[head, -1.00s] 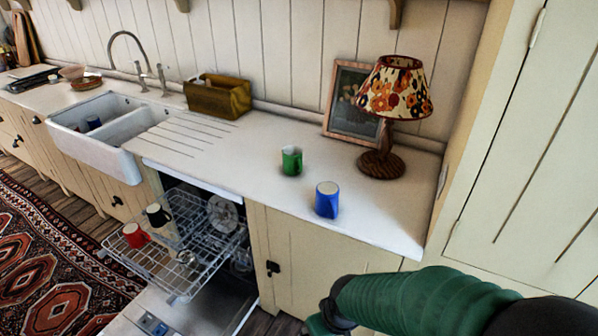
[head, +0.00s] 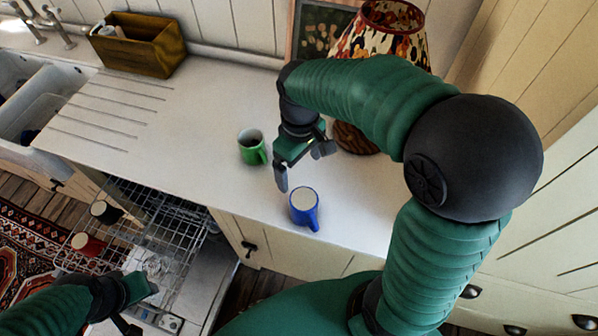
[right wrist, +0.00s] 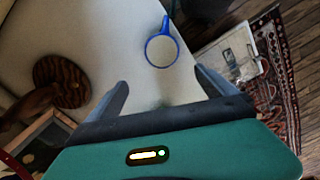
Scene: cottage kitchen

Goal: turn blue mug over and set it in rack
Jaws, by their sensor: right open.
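The blue mug (head: 304,208) stands on the white counter near its front edge, handle toward the front. The wire rack (head: 165,235) is pulled out below the counter at left. My left gripper (head: 140,306) appears open and empty over the rack's front.
A green mug (head: 252,147) stands left of my right gripper. The patterned lamp (head: 385,35) and frame (head: 312,30) are behind my right arm. The rack holds a red mug (head: 88,243) and a black mug (head: 104,211). The ribbed drainer area (head: 115,105) is clear.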

